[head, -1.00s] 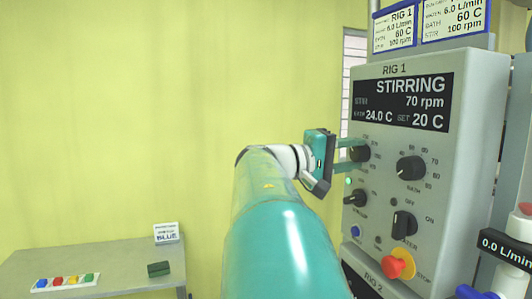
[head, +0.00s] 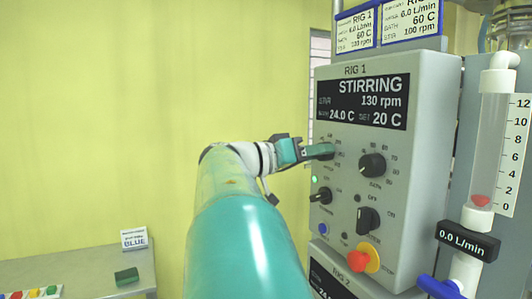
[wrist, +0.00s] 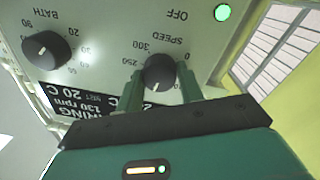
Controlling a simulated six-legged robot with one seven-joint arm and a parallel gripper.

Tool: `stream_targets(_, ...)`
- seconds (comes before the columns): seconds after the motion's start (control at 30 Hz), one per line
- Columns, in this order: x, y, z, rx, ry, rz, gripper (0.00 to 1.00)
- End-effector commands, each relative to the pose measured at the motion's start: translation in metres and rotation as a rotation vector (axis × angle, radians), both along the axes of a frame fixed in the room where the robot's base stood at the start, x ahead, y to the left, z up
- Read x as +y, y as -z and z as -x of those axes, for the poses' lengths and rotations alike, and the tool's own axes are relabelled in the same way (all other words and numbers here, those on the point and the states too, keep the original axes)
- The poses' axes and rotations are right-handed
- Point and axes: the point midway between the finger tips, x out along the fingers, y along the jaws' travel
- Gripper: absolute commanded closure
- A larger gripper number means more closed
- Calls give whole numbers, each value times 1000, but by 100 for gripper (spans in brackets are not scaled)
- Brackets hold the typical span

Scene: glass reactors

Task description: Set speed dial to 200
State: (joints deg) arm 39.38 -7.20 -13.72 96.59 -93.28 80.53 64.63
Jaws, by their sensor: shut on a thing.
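The black speed dial (wrist: 160,72) is on the grey RIG 1 panel (head: 428,130), seen upside down in the wrist view, with SPEED, 300, 250 and 0 marks around it. My gripper (wrist: 160,88) is shut on the dial, one green finger on each side. In the head view my gripper (head: 326,150) reaches the upper left of the panel and mostly hides the dial. The display (head: 362,101) reads STIRRING, 130 rpm, 24.0 C and SET 20 C.
The BATH dial (head: 372,165) is right of the speed dial. Below are a lower left knob (head: 321,195), a heater switch (head: 368,220) and a red stop button (head: 360,261) on yellow. A flow tube (head: 497,150) stands right. A grey table (head: 80,268) is at lower left.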

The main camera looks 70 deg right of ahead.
Motion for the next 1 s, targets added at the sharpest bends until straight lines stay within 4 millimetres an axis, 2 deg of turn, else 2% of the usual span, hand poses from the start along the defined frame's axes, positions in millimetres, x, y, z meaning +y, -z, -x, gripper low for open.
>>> stream_targets(0.5,0,-1,-1,-341,-1,299,86)
stream_targets(1.0,0,-1,-1,-476,-1,419,86)
